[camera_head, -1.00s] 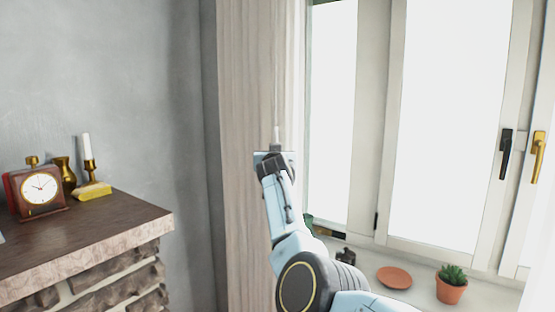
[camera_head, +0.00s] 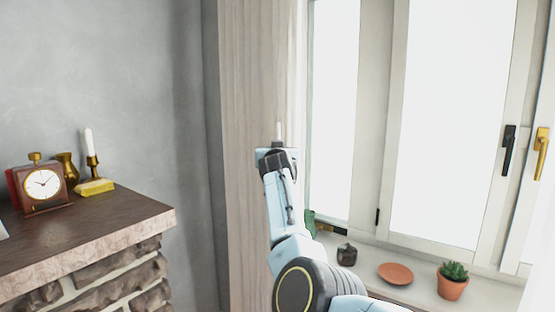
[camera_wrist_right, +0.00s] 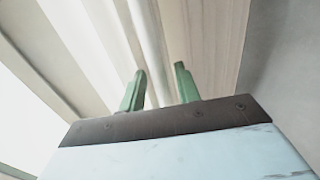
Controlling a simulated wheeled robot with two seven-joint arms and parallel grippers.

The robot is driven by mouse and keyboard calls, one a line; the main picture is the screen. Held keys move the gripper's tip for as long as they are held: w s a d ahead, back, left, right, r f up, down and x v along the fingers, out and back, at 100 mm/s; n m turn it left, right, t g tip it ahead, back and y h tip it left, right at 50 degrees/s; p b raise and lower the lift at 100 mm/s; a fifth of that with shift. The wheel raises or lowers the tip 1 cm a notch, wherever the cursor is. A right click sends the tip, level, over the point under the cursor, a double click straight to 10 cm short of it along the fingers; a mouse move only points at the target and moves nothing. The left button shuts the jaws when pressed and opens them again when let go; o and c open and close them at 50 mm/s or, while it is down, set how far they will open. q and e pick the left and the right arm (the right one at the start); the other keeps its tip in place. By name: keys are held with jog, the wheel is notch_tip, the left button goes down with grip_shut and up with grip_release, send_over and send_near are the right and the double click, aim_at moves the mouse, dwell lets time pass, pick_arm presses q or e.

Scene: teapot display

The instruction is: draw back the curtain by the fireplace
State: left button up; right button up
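The curtain (camera_head: 250,90) is a tall pale beige panel with vertical streaks, hanging between the grey wall and the window. It also shows in the right wrist view (camera_wrist_right: 215,40), with a bright white strip along its window side. My right gripper (camera_head: 278,133) is raised in front of the curtain's window-side edge. In the wrist view its two green fingers (camera_wrist_right: 159,80) stand apart, pointing at the curtain, with pale material visible behind the gap. I cannot tell whether they touch it. The fireplace (camera_head: 100,240) has a brown mantel over stonework, at the left. My left gripper is not in view.
A clock (camera_head: 43,184), a brass vase (camera_head: 67,168) and a candle holder (camera_head: 93,175) stand on the mantel. The windowsill holds a dark pot (camera_head: 347,254), an orange saucer (camera_head: 395,274) and a potted succulent (camera_head: 453,284). The window (camera_head: 450,120) has a black handle (camera_head: 508,150).

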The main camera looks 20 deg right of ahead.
jog(key=v, duration=1.2)
jog(key=shift+s, duration=0.3)
jog(key=shift+a, duration=0.15)
